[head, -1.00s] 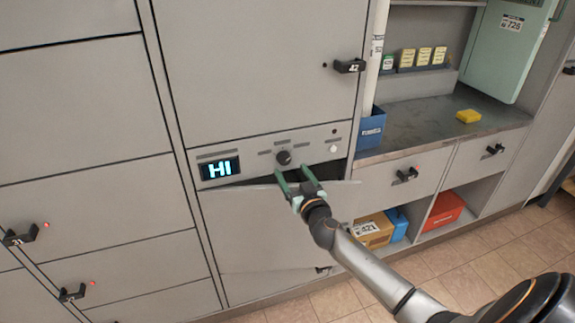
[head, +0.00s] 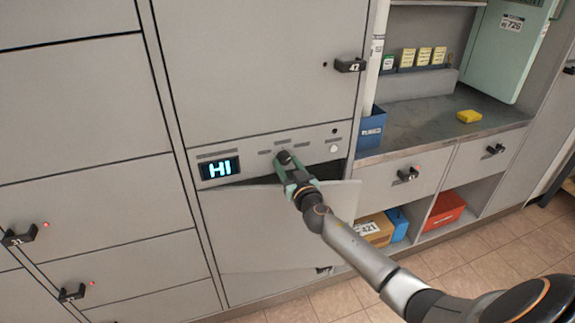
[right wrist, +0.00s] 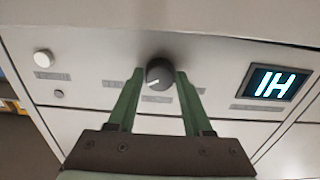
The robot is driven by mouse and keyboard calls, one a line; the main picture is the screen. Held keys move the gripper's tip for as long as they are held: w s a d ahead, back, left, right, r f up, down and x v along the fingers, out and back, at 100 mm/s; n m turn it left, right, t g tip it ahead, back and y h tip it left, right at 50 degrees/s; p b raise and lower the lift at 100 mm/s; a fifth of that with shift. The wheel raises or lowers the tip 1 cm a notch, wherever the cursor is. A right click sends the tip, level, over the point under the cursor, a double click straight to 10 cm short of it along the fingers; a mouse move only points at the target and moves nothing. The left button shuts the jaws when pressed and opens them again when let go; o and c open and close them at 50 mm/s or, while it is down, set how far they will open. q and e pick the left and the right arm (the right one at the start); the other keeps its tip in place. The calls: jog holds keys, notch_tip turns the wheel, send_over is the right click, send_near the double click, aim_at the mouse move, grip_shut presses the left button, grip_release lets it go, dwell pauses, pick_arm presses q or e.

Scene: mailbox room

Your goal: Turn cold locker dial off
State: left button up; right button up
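The dark round dial (head: 283,157) sits on the locker's control panel in the head view, right of the lit display (head: 220,168) that reads "HI". In the right wrist view the dial (right wrist: 159,74) has a white pointer mark toward the lower left of the picture. My right gripper (head: 285,168) is at the dial. In the right wrist view its two green fingers (right wrist: 156,82) are apart, one on each side of the dial; I cannot tell whether they touch it. My left gripper is not in view.
A white button (head: 333,149) is right of the dial. Below the panel a locker door (head: 260,235) stands tilted partly open under my right arm.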

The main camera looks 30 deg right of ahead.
grip_shut()
